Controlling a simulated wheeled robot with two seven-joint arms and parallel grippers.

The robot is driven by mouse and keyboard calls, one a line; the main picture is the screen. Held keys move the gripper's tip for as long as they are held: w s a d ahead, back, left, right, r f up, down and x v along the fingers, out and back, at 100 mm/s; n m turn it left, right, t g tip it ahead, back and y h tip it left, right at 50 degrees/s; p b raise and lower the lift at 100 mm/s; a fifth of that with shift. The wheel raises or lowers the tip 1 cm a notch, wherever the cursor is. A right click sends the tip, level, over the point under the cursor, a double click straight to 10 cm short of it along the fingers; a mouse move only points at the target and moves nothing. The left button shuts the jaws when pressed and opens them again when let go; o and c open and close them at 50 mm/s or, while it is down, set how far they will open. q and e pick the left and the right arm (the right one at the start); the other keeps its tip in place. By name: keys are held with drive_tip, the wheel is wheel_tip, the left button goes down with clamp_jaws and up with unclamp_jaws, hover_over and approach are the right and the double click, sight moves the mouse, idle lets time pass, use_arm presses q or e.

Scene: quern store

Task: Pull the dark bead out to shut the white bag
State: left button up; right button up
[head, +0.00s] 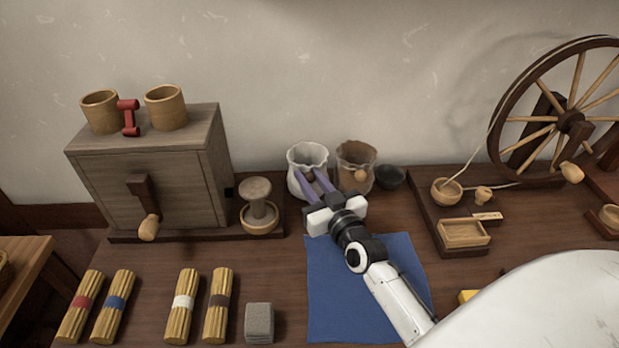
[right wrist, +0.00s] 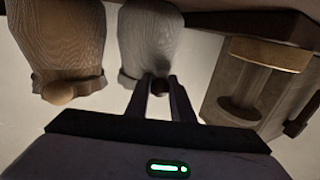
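The white bag (head: 307,155) stands open-mouthed on the bench near the wall, and it also shows in the right wrist view (right wrist: 150,38). The dark bead (right wrist: 159,87) is at the bag's neck, between the fingers of my right gripper (right wrist: 160,82). The fingers sit close on both sides of the bead and appear shut on it. In the head view my right gripper (head: 308,172) reaches the front of the white bag, and its fingers hide the bead there. My left gripper is not in view.
A brown bag (head: 355,162) with a light bead (right wrist: 60,92) stands right beside the white bag. A dark bowl (head: 391,177) is to its right. A blue cloth (head: 330,290) lies in front. A wheel board (head: 440,225) is at right.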

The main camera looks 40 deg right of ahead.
clamp_jaws()
drive_tip(key=shift+s+a+p, duration=0.15)
drive_tip(key=shift+s+p, duration=0.05)
drive_tip(key=shift+p, duration=0.1)
drive_tip(key=s+a+p, duration=0.1)
drive_tip(key=s+p, duration=0.1)
drive_tip(key=s+a+p, duration=0.1)
drive_tip(key=s, duration=0.1)
drive_tip(key=shift+s+a, duration=0.1)
drive_tip(key=shift+a, duration=0.2)
drive_tip(key=o, duration=0.6)
unclamp_jaws()
drive_tip(key=shift+o, duration=0.2)
drive_tip(key=shift+s, duration=0.1)
